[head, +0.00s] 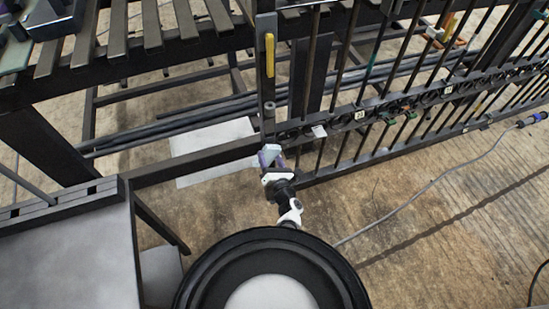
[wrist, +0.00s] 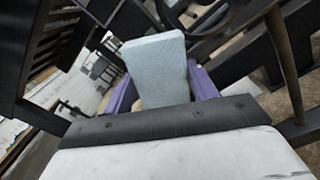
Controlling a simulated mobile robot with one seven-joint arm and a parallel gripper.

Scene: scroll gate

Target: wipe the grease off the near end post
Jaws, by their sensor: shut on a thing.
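The near end post (head: 262,80) is the dark upright at the left end of the iron gate in the head view. A yellow handle-like piece is on its upper part. My gripper (head: 270,156) is low in front of the post. It is shut on a pale blue pad, which shows between the purple fingers in the wrist view (wrist: 158,68). I cannot tell whether the pad touches the post. No grease can be made out on the post, and its lower part is partly hidden by my gripper.
The gate's bars and scrolls (head: 400,103) run off to the right. A slatted bench (head: 130,45) stands at the upper left and a grey-topped table (head: 70,260) at the lower left. A white sheet (head: 210,150) lies behind the post. A cable (head: 440,180) crosses open floor at right.

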